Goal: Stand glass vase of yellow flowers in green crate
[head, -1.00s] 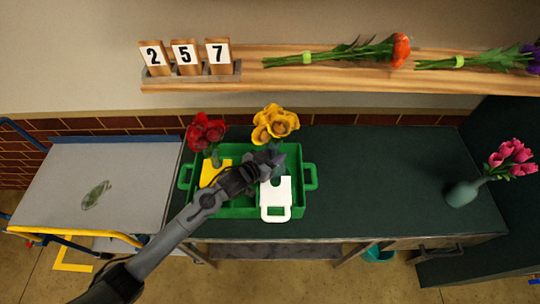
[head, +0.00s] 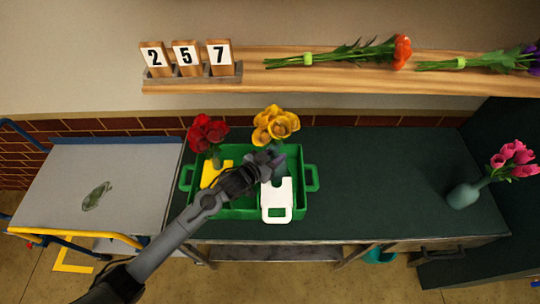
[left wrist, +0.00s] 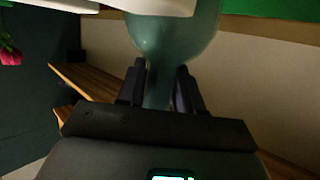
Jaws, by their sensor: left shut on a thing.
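The glass vase (left wrist: 172,38) is blue-green and translucent, with a narrow neck and a round body. Its yellow flowers (head: 275,124) rise above the right part of the green crate (head: 311,178) in the head view. My left gripper (head: 272,160) is shut on the vase's neck (left wrist: 158,88), seen between the fingers in the left wrist view. The vase looks about upright over or in the right compartment, behind a white handled plate (head: 277,202). The arm and plate hide its base, so I cannot tell whether it touches the crate floor. My right gripper is not in view.
Red flowers (head: 207,132) stand in the crate's left part by a yellow plate (head: 214,172). A vase of pink flowers (head: 463,194) stands far right. Number blocks (head: 186,56) and loose bouquets (head: 345,52) lie on the shelf.

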